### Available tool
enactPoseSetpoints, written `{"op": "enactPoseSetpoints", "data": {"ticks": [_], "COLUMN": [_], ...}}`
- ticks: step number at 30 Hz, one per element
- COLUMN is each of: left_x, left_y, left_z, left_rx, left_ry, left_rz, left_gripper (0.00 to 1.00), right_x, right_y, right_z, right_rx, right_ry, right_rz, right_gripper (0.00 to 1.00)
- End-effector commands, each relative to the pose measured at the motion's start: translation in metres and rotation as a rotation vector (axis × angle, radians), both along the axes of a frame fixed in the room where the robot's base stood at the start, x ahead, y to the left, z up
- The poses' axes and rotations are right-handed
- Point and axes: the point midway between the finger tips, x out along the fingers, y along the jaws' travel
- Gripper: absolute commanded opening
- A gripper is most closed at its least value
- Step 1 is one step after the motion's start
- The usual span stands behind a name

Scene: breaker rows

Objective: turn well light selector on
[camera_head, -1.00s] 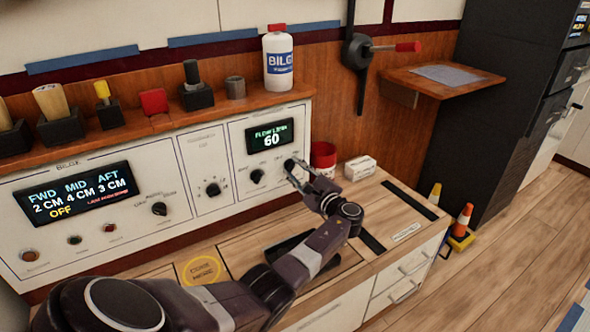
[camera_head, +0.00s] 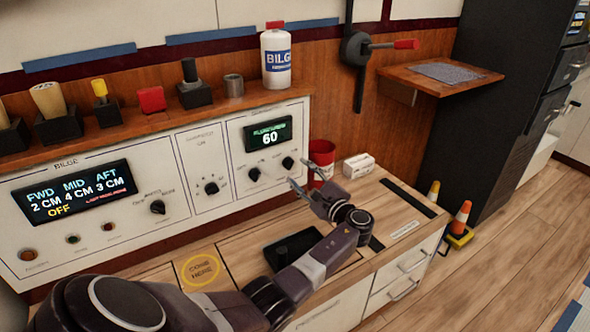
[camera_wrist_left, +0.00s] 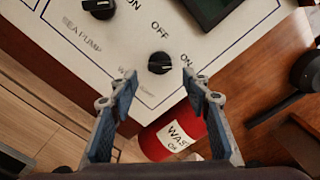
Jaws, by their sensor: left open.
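The well light selector is the right-hand black knob (camera_head: 288,163) on the white panel below the "60" display. In the left wrist view this black knob (camera_wrist_left: 160,63) sits between OFF and ON labels; its label is only partly readable. Its pointer appears to lie toward ON, but the mark is too small to be sure. My left gripper (camera_head: 304,187) is open and empty, just in front of and below the knob. In the left wrist view its fingertips (camera_wrist_left: 164,85) are spread on either side, apart from the knob. My right gripper is not in view.
The sea pump knob (camera_head: 254,174) is left of the selector. A red can (camera_head: 321,158) stands close beside the panel, near the gripper, with a white box (camera_head: 358,166) farther right. The wooden counter (camera_head: 345,190) lies below. A bilge bottle (camera_head: 276,60) stands on the shelf above.

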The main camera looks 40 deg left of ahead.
Motion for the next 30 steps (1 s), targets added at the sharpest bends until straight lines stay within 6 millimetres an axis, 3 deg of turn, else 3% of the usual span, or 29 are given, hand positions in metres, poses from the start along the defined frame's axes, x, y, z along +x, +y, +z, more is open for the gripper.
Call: {"op": "enactPoseSetpoints", "data": {"ticks": [6,12,30], "left_x": [-0.013,-0.020,-0.023], "left_y": [-0.047,-0.072,-0.077], "left_z": [-0.001,-0.001,0.000], "left_rx": [-0.002,-0.001,-0.001], "left_ry": [0.000,0.001,0.000], "left_rz": [-0.002,-0.002,0.001], "left_gripper": [0.44,0.44,0.44], "right_x": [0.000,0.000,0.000], "right_y": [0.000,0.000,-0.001], "right_z": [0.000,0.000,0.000], "right_rx": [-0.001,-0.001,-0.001], "right_ry": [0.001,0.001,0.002], "right_rz": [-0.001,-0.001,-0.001], "right_gripper": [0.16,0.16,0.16]}}
